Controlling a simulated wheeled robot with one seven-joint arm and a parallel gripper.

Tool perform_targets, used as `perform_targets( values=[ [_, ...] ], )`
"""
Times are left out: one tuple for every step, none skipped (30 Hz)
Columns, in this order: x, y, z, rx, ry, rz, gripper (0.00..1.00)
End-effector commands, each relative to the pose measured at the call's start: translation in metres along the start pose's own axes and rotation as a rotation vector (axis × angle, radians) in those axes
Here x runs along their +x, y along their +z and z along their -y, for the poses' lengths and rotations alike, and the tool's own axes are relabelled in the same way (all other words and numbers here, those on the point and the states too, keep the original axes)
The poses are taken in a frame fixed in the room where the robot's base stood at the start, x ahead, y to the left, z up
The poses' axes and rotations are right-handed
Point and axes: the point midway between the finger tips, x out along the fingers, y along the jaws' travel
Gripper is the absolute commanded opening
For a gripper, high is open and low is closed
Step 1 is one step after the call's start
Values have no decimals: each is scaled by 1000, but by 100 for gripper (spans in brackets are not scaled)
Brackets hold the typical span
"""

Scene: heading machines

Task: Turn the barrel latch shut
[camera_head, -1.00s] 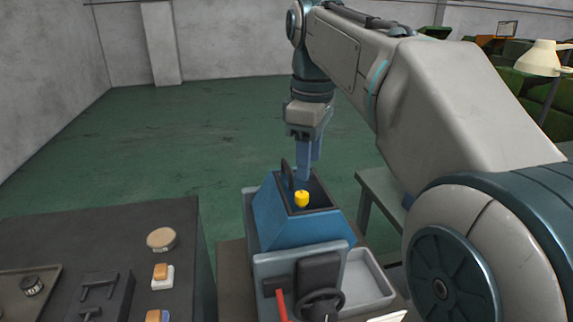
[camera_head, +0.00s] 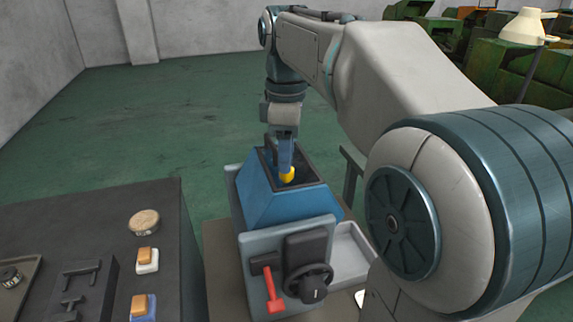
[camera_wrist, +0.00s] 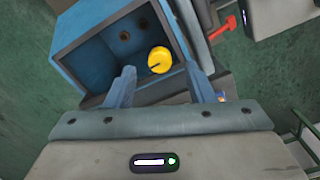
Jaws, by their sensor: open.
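The blue hopper-like box (camera_head: 262,205) has an open dark top with a yellow round knob (camera_head: 288,175) in it. In the wrist view the yellow knob (camera_wrist: 158,60) shows a dark line across its top. A red lever (camera_head: 271,291) hangs down from a dark block on the grey front panel; it also shows in the wrist view (camera_wrist: 223,28). I cannot tell for certain which part is the barrel latch. My gripper (camera_head: 284,165) is open above the box, close to the yellow knob.
A black rotary handle (camera_head: 309,284) sits right of the red lever. A grey tray (camera_head: 352,250) stands right of the box. A dark console (camera_head: 95,220) with buttons stands left. Green machines (camera_head: 480,60) and a lamp (camera_head: 527,28) are at the back right. Floor behind is clear.

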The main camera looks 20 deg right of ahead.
Motion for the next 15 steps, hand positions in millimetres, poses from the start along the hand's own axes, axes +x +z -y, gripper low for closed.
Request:
perform_targets(
  values=[
    [8, 0, 1, 0, -1, 1, 49],
    [12, 0, 1, -1, -2, 1, 49],
    [17, 0, 0, -1, -1, 1, 49],
    [20, 0, 0, -1, -1, 0, 49],
    [23, 0, 0, -1, -1, 0, 49],
    [26, 0, 0, -1, 0, 0, 49],
    [27, 0, 0, -1, 0, 0, 49],
    [29, 0, 0, -1, 0, 0, 49],
    [30, 0, 0, -1, 1, 0, 49],
    [31, 0, 0, -1, 1, 0, 49],
    [31, 0, 0, -1, 1, 0, 49],
    [31, 0, 0, -1, 1, 0, 49],
    [31, 0, 0, -1, 1, 0, 49],
    [31, 0, 0, -1, 1, 0, 49],
    [31, 0, 0, -1, 1, 0, 49]
  ],
)
